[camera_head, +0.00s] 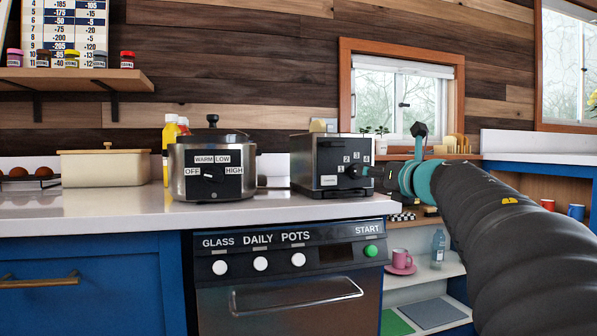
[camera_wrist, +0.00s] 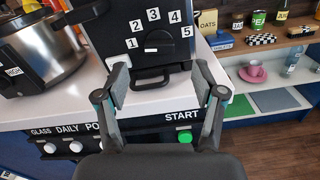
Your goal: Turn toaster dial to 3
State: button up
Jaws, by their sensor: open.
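The toaster (camera_head: 303,165) is a dark box on the counter, right of the slow cooker. In the wrist view, the toaster (camera_wrist: 105,35) has white number labels 1 to 5 arched around its dial (camera_wrist: 158,38). The dial is dark and hard to make out; a small white mark shows near 1, but I cannot tell its exact setting. My gripper (camera_wrist: 160,82) is open in front of the toaster, its fingers apart below the dial with nothing between them. In the head view my gripper (camera_head: 362,171) reaches the toaster's front from the right and hides part of it.
The slow cooker (camera_head: 212,165) stands left of the toaster, with a cream pot (camera_head: 105,166) farther left. The dishwasher (camera_head: 290,290) with knobs and a green start button (camera_head: 371,251) is below. Open shelves (camera_head: 430,265) hold a pink cup at right.

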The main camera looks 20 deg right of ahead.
jog(key=w, duration=0.7)
jog(key=shift+a, duration=0.1)
jog(key=c, duration=1.1)
